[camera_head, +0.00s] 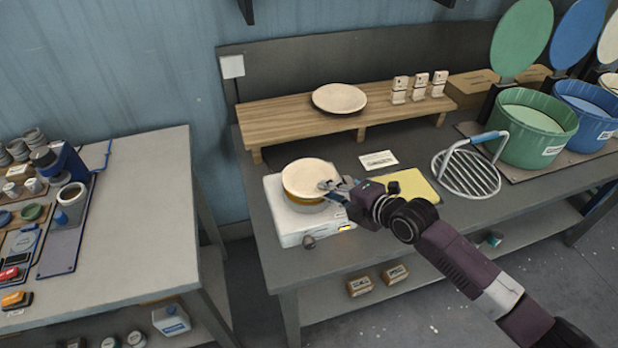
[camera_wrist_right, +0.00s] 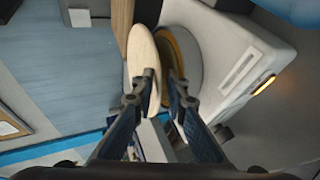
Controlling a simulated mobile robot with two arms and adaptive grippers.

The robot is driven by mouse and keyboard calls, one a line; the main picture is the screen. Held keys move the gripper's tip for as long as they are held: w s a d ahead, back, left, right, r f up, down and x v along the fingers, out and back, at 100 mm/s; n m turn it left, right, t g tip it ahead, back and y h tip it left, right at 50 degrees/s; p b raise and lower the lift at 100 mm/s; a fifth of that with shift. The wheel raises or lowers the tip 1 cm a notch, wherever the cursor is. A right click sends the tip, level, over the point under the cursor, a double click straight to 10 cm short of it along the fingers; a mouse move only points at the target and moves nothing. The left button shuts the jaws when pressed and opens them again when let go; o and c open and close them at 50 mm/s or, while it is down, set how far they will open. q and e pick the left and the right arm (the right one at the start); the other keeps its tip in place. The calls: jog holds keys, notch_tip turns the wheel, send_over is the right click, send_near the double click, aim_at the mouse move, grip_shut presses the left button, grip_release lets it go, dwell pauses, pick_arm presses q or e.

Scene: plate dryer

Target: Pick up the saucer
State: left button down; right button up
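A round cream saucer (camera_head: 308,179) sits over the yellow-banded round top of a white device (camera_head: 301,226) on the grey table. It also shows edge-on in the right wrist view (camera_wrist_right: 141,58), beside the yellow ring. My right gripper (camera_head: 328,190) is at the saucer's right rim. In the right wrist view its fingers (camera_wrist_right: 162,78) are apart, one overlapping the saucer and the other beside its underside, near the yellow ring. Whether either finger touches the saucer is unclear. A second cream plate (camera_head: 339,98) lies on the wooden shelf. My left gripper is not in view.
The wooden shelf (camera_head: 290,124) stands behind the device. A yellow pad (camera_head: 421,189), a wire rack (camera_head: 466,174), a green bucket (camera_head: 528,130) and a blue bucket (camera_head: 589,112) are to the right. Another table (camera_head: 150,215) with several small items stands left, across a gap.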

jog(key=shift+c, duration=0.3)
grip_shut()
jog(key=shift+r, duration=0.1)
